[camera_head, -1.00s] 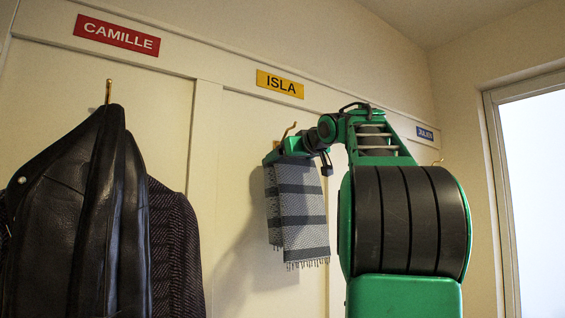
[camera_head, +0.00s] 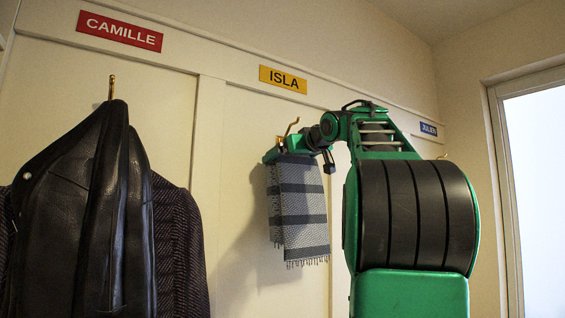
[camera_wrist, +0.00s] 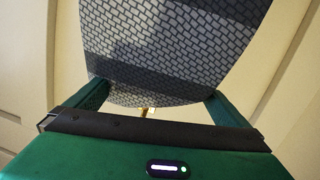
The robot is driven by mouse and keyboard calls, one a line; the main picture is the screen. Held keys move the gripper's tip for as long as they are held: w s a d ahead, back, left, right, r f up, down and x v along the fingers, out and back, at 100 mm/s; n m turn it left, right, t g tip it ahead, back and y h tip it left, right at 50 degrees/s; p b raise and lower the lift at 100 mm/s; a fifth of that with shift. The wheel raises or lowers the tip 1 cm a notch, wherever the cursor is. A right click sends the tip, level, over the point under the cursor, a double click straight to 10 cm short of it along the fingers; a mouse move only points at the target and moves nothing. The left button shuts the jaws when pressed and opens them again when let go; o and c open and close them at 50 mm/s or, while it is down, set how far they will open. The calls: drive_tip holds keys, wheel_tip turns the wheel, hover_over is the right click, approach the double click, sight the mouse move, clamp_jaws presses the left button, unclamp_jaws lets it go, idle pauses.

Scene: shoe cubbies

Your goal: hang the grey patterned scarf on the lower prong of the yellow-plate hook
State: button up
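The grey patterned scarf (camera_head: 303,208), with dark bands and a fringed lower end, hangs folded against the wall below the yellow ISLA plate (camera_head: 282,79). My gripper (camera_head: 285,153) is at its top edge. In the wrist view my gripper's fingers (camera_wrist: 157,97) stand wide apart, with the scarf (camera_wrist: 165,45) filling the gap and its edges against both fingers. A brass hook prong (camera_head: 291,126) rises just above my gripper. A small brass piece (camera_wrist: 146,112) shows below the scarf's edge between the fingers. The lower prong is not clear in the head view; whether the scarf rests on it cannot be told.
A black leather jacket (camera_head: 95,215) and a dark knitted garment (camera_head: 178,240) hang at left under the red CAMILLE plate (camera_head: 119,31). A blue plate (camera_head: 429,129) and another hook are at right, partly behind my arm. A bright door pane (camera_head: 540,190) is far right.

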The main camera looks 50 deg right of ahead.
drive_tip(key=v, duration=1)
drive_tip(key=shift+s+a, duration=0.2)
drive_tip(key=shift+s, duration=0.05)
drive_tip(key=shift+s, duration=0.1)
